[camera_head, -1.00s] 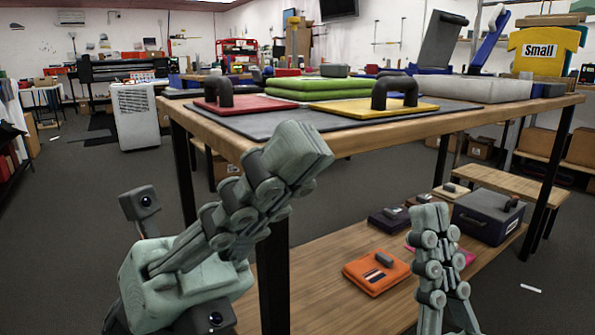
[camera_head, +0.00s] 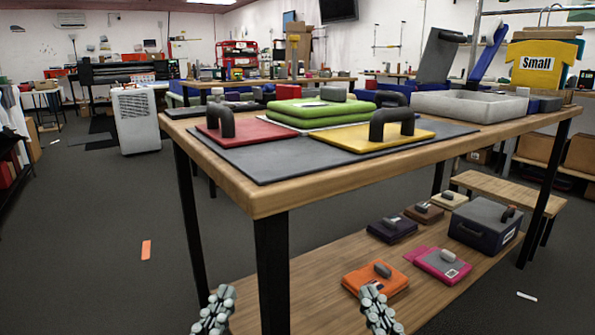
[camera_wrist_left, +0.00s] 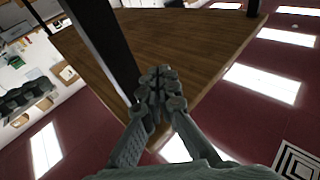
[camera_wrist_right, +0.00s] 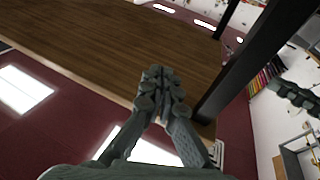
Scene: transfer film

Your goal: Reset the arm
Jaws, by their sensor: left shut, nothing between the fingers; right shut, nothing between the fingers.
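My left gripper (camera_head: 214,310) is low at the bottom edge of the head view, in front of the table's lower shelf. It is shut and empty, and its closed fingers also show in the left wrist view (camera_wrist_left: 160,78). My right gripper (camera_head: 378,308) is at the bottom edge too, just in front of the orange folded item. It is shut and empty, and its fingers meet in the right wrist view (camera_wrist_right: 157,78). Most of both arms is out of the head view.
The wooden table (camera_head: 265,200) stands close ahead, with black legs (camera_head: 272,275) and a lower shelf (camera_head: 320,262). On its top are a red pad (camera_head: 250,134) and a yellow pad (camera_head: 350,138) with dark handles. An orange folded item (camera_head: 365,283) lies on the shelf. An orange-red piece (camera_head: 146,250) lies on the floor.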

